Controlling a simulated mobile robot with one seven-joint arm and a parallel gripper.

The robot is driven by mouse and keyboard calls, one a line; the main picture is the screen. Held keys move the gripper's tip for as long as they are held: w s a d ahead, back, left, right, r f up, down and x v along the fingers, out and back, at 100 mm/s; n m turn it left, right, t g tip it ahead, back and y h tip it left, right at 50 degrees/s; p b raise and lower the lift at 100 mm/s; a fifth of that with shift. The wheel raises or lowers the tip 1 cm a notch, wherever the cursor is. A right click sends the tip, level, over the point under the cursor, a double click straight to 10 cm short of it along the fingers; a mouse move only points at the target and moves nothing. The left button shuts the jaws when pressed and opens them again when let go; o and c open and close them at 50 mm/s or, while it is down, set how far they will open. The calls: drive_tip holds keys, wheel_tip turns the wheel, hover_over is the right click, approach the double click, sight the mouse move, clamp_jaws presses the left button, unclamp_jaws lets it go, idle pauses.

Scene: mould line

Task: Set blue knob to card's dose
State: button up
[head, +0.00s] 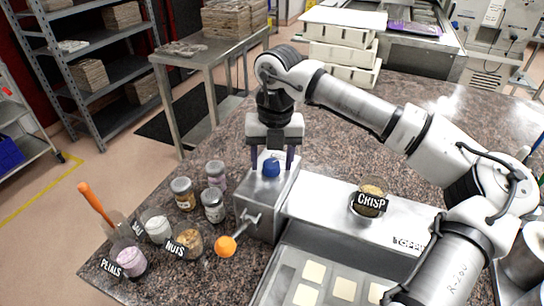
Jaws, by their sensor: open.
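The blue knob (271,167) sits on top of a metal dispenser box (263,205). My gripper (272,165) points straight down over it, its two dark fingers on either side of the knob. The jaws are open; I cannot tell whether a finger touches the knob. The knob's pointer and any scale are too small to read. No card with a dose is readable in this view. A jar labelled CRISP (370,197) stands on the metal housing right of the box.
An orange ball-ended lever (226,246) sticks out of the box's front. Jars labelled PETALS (130,262) and NUTS (188,243) and several others stand to the left. A tray with pale squares (313,272) lies in front.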

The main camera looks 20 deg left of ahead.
drive_tip(key=shift+c, duration=0.5)
drive_tip(key=c, duration=0.9)
drive_tip(key=shift+b, duration=0.3)
drive_tip(key=n+b, duration=0.2)
drive_tip(key=shift+f+n, duration=0.1)
drive_tip(key=shift+n, duration=0.3)
drive_tip(key=shift+n+b, duration=0.8)
drive_tip(key=shift+n, duration=0.7)
drive_tip(key=o, duration=1)
